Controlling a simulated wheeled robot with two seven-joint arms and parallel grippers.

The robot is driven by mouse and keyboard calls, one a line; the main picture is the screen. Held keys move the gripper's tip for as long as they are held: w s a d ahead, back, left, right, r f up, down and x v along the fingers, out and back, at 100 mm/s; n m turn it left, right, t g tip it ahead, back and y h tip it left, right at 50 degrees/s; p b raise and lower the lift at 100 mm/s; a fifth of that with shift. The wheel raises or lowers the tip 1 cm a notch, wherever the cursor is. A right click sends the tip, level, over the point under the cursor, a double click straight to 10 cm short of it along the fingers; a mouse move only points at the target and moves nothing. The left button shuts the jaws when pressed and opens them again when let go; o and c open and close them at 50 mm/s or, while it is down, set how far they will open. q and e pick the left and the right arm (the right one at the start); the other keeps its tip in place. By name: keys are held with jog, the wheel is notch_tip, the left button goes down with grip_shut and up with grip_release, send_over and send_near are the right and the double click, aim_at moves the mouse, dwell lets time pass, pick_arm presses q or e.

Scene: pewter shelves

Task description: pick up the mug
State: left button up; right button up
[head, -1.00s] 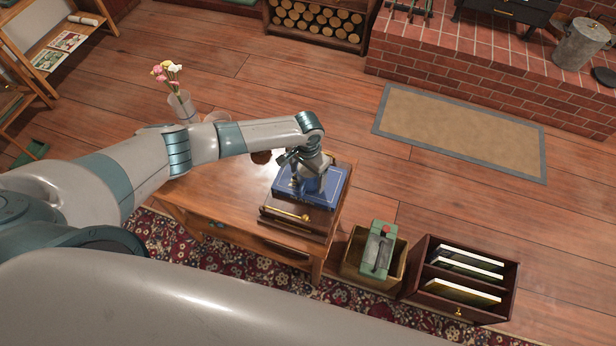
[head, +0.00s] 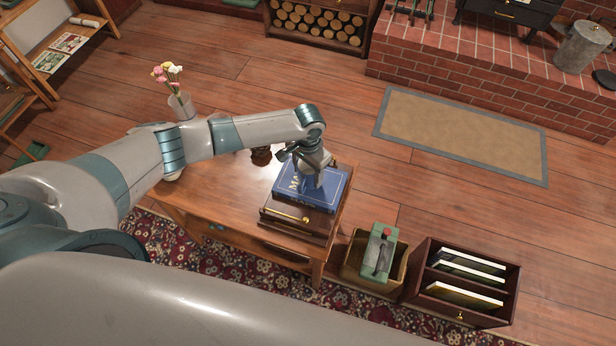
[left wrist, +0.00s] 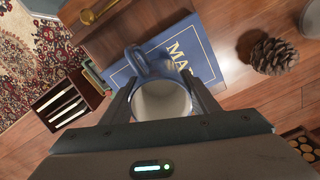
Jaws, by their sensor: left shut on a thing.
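The mug (left wrist: 160,102) is blue outside and pale inside, with its handle (left wrist: 138,62) toward the top of the left wrist view. My left gripper (left wrist: 162,96) is shut on it, one finger on each side. Below the mug lies a blue book (left wrist: 188,48) with large letters on its cover. In the head view my left gripper (head: 308,170) is over the book (head: 325,196), and the mug is mostly hidden by the gripper. My right gripper is not in view.
The book lies on a brown wooden box (head: 296,222) on the wooden table (head: 205,192). A pinecone (left wrist: 274,54) sits nearby, also in the head view (head: 261,156). A flower vase (head: 181,105) stands beyond my arm. A crate (head: 360,262) and a file box (head: 468,302) stand right of the table.

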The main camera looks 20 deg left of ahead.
pick_arm(q)
jog(key=w+d+r+b, duration=0.4)
jog(key=d+r, duration=0.4)
jog(key=d, duration=0.3)
jog(key=shift+w, duration=0.2)
